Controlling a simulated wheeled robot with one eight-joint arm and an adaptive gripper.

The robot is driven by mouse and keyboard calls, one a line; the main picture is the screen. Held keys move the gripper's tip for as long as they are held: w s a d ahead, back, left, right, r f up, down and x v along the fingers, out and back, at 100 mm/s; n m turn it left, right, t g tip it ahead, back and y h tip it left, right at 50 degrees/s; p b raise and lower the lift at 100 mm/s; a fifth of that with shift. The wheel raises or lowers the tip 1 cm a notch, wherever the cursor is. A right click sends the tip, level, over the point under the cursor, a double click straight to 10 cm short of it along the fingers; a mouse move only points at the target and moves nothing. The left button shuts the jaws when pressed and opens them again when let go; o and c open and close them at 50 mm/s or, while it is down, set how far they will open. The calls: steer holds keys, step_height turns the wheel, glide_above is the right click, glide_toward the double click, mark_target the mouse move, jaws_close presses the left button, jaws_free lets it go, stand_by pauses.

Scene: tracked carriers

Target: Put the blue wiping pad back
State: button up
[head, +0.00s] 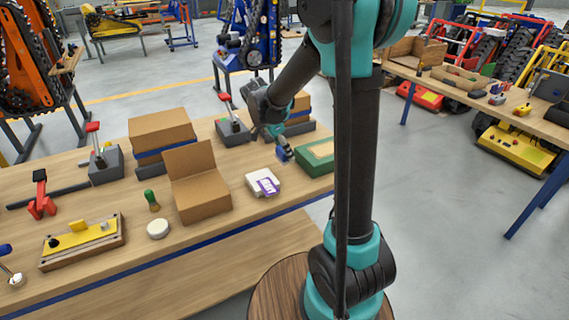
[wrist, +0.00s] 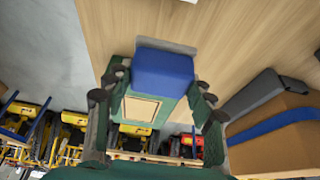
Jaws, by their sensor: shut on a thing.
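The blue wiping pad (wrist: 163,75) is between the fingers of my gripper (wrist: 157,88) in the wrist view, with a grey edge along its far side. In the head view the pad (head: 283,155) shows small and partly covered below my gripper (head: 279,141). My gripper is shut on the pad, at the far right part of the workbench. A green tray-like box with a tan panel (head: 315,157) lies just right of the pad. In the wrist view this green box (wrist: 121,85) appears behind the pad. I cannot tell whether the pad touches the bench.
A white-and-purple pack (head: 262,183) and an open cardboard box (head: 201,191) stand left of my gripper. A grey block with a red-topped lever (head: 233,130) is behind. The wooden bench (head: 228,229) has free room near its front edge.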

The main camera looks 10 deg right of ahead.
steer(key=shift+f, duration=2.95)
steer(key=shift+f, duration=0.1)
steer(key=o, duration=1.3)
